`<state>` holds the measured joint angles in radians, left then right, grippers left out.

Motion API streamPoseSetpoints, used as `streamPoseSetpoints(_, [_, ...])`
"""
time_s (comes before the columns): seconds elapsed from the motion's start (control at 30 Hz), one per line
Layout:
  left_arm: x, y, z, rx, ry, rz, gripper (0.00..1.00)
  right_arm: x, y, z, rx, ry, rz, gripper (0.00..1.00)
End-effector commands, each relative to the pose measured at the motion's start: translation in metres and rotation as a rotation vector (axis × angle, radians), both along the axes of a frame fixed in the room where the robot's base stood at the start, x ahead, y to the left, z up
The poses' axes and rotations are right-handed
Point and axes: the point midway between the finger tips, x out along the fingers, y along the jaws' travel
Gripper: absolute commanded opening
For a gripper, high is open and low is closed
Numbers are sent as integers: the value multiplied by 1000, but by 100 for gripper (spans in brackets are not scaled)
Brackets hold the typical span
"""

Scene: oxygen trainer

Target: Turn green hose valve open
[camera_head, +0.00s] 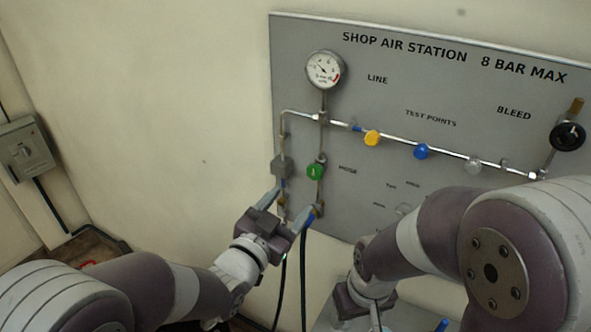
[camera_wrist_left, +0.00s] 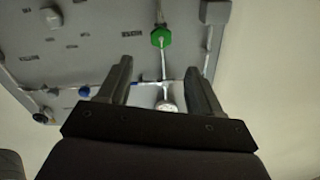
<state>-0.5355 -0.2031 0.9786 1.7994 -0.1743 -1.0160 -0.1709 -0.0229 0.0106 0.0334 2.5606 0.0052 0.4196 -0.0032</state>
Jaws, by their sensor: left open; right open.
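The panel (camera_head: 400,75) carries a pressure gauge (camera_head: 323,70), a yellow knob (camera_head: 372,138), a blue knob (camera_head: 421,151), a clear knob (camera_head: 473,165) and a black bleed knob (camera_head: 567,136). A grey block (camera_head: 282,167) is left of the green knob. Dark hoses (camera_head: 303,270) hang below.

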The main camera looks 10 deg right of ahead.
Motion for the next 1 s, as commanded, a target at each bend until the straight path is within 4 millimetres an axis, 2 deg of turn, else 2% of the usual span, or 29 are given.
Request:
streamPoseSetpoints(0.2, [44, -36, 4, 2, 5, 0, 65, 0, 0, 25, 0, -1, 0, 65])
streamPoseSetpoints(0.4, [74, -60, 2, 1, 4, 1, 65, 0, 0, 36, 0, -1, 0, 65])
streamPoseSetpoints(0.6, [86, -69, 0, 1, 5, 2, 65, 0, 0, 39, 0, -1, 0, 65])
streamPoseSetpoints(0.83, [86, -69, 0, 1, 5, 2, 65, 0, 0, 39, 0, -1, 0, 65])
streamPoseSetpoints(0.87, [86, -69, 0, 1, 5, 2, 58, 0, 0, 39, 0, -1, 0, 65])
streamPoseSetpoints(1.0, [86, -69, 0, 1, 5, 2, 13, 0, 0, 39, 0, -1, 0, 65])
